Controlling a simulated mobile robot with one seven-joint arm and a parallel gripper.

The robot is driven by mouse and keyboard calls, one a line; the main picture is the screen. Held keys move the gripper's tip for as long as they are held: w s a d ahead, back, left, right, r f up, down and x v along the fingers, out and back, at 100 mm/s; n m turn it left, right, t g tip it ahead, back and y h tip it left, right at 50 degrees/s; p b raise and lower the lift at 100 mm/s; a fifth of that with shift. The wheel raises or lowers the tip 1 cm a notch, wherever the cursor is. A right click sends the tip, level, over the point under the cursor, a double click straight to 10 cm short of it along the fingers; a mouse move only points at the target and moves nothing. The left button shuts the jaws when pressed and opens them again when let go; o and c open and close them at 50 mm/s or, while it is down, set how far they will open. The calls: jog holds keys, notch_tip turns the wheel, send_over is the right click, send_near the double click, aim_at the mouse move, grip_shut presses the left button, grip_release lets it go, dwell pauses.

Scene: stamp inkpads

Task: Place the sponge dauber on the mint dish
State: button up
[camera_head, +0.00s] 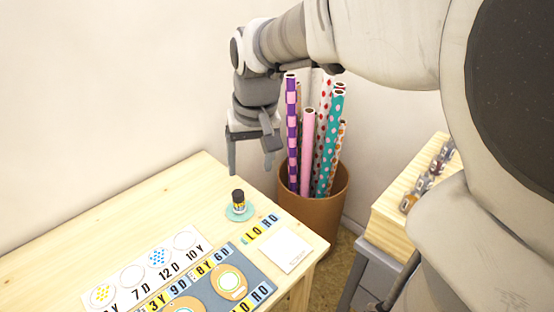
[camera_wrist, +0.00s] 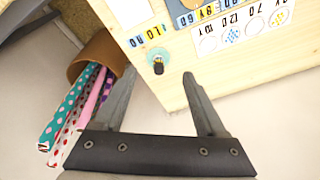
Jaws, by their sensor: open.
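The sponge dauber (camera_head: 238,201) is a small bottle with a dark top and a yellow band. It stands upright on the mint dish (camera_head: 250,214), a small round green disc on the wooden table. In the wrist view the dauber (camera_wrist: 158,67) shows from above, with the mint dish (camera_wrist: 150,58) around its base. My gripper (camera_head: 250,170) is open and empty, raised above the table's back edge and apart from the dauber. In the wrist view my gripper (camera_wrist: 159,77) has its two fingers spread wide, with the dauber seen between the tips.
A brown bin (camera_head: 312,212) of patterned paper rolls stands right of the table. Letter strips, a white card (camera_head: 286,250) and a blue mat (camera_head: 207,290) with round pieces lie in front of the dish. The table's left part (camera_head: 110,225) is clear.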

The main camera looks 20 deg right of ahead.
jog(key=s+r+n+t, duration=0.1)
jog(key=s+t, duration=0.2)
jog(key=s, duration=1.1)
jog(key=shift+a+r+n, duration=0.15)
jog(key=shift+r+n, duration=0.15)
jog(key=shift+r, duration=0.05)
notch_tip(320, 180, up, 11)
jog(key=p, duration=1)
jog(key=shift+f+p, duration=0.2)
jog(key=shift+p, duration=0.1)
